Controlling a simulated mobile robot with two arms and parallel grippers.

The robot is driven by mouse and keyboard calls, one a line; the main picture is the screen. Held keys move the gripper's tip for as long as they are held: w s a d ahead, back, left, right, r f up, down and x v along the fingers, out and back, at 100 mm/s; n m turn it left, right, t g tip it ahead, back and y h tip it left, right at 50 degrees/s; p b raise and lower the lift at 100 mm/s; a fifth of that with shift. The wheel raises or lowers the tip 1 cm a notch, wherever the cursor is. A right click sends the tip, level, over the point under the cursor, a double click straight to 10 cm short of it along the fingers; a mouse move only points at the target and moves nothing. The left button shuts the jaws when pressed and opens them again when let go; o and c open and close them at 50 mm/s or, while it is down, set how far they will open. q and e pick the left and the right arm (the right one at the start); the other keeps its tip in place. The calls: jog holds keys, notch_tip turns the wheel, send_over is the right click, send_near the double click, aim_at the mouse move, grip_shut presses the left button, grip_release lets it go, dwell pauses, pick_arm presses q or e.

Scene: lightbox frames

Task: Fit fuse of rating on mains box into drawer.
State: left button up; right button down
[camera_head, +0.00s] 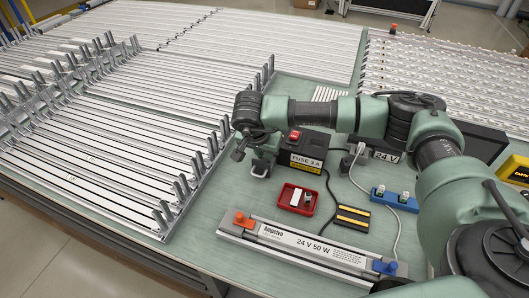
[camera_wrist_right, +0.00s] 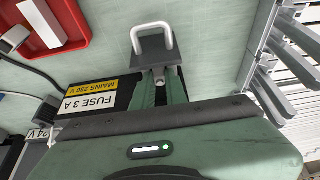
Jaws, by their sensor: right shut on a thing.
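The black mains box (camera_head: 306,148) has a red switch and a "FUSE 3 A" label (camera_wrist_right: 90,103). A dark grey drawer front (camera_wrist_right: 155,48) with a pale U-shaped handle (camera_wrist_right: 152,26) stands out at the box's end; the handle also shows in the head view (camera_head: 260,169). My right gripper (camera_head: 262,158) is over the drawer, beside the box. In the wrist view its fingers (camera_wrist_right: 162,84) are shut on a small pale cylindrical piece, seemingly a fuse, just behind the drawer front. Whether it is seated is hidden. My left gripper is out of view.
A red tray (camera_head: 284,204) holds small white and grey pieces. A black-yellow block (camera_head: 352,217), a blue holder (camera_head: 395,200) and a long "24 V 50 W" unit (camera_head: 290,240) lie nearby with cables. Metal racks (camera_head: 100,130) stand left; bare green table surrounds the tray.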

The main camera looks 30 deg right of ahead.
jog(key=shift+f, duration=0.1)
jog(key=c, duration=1.4)
grip_release()
jog(key=shift+c, duration=0.2)
jog(key=b+v, duration=0.2)
jog(key=v, duration=1)
jog(key=shift+a, duration=0.1)
